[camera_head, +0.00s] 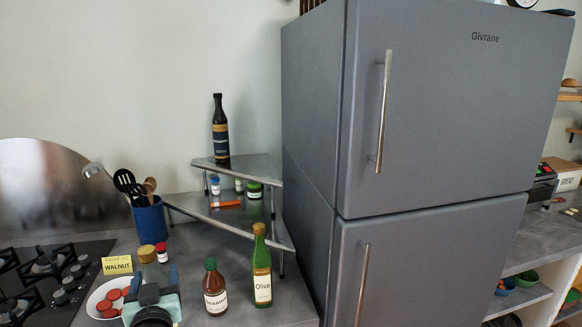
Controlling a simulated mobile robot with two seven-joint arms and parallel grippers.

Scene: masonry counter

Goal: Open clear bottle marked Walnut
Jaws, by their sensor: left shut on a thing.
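A yellow sign reading WALNUT (117,265) stands on the counter at the lower left. Just right of it is a clear bottle with a gold-brown cap (147,254); the cap is on. My left gripper (154,283) comes in from the bottom edge, directly in front of this bottle. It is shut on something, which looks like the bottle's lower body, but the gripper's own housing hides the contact. My right gripper is not in view.
A white plate with red slices (102,303) lies left of my gripper. A blue utensil pot (150,221) and corner shelf (183,205) are behind; the fridge (420,120) blocks the right.

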